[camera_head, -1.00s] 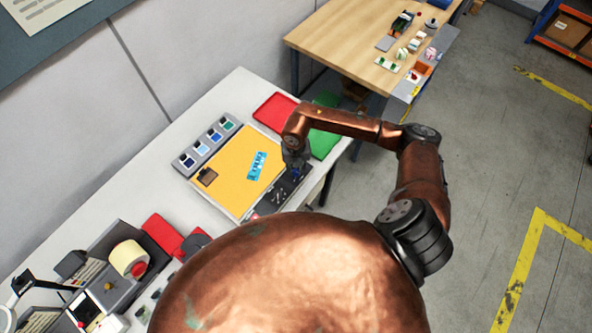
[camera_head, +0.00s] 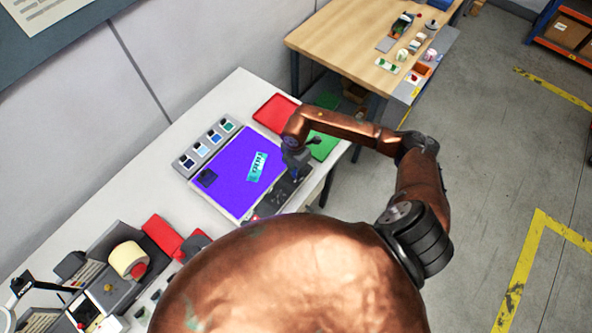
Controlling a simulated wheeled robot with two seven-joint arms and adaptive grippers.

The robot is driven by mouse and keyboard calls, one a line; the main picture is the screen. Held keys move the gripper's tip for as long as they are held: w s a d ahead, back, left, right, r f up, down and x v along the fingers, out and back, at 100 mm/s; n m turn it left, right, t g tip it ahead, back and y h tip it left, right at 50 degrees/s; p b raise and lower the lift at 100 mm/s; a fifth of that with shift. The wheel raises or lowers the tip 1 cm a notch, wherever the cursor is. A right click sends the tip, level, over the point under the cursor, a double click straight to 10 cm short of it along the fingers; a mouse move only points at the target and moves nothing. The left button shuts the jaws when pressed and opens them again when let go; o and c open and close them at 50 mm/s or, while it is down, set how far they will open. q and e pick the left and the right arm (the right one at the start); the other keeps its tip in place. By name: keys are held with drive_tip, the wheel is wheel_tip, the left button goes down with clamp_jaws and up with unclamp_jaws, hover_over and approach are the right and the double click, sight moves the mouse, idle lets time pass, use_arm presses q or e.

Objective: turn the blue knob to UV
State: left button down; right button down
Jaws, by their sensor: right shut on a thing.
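The light panel (camera_head: 236,188) on the white bench glows violet. A cyan label (camera_head: 256,172) and a small dark piece (camera_head: 207,177) lie on it. A dark control strip (camera_head: 275,199) runs along the panel's near right edge. My right gripper (camera_head: 295,169) reaches down to the far end of this strip and is shut on the blue knob (camera_head: 297,178), of which only a little shows. The knob's pointer and markings are too small or hidden to read. My left gripper is not in view.
A row of colour swatches (camera_head: 207,144) stands behind the panel. A red tray (camera_head: 276,112) and a green tray (camera_head: 322,145) lie beyond it. A machine with a label roll (camera_head: 129,260) stands at the lower left. A wooden table (camera_head: 350,45) stands farther off.

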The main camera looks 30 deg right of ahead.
drive_tip(key=shift+w+m+p, duration=0.1)
drive_tip(key=shift+m+p, duration=0.2)
drive_tip(key=shift+m, duration=1.3)
drive_tip(key=c, duration=1.7)
unclamp_jaws()
drive_tip(key=shift+r, duration=0.1)
wheel_tip(320, 180, up, 12)
drive_tip(key=shift+f, duration=0.1)
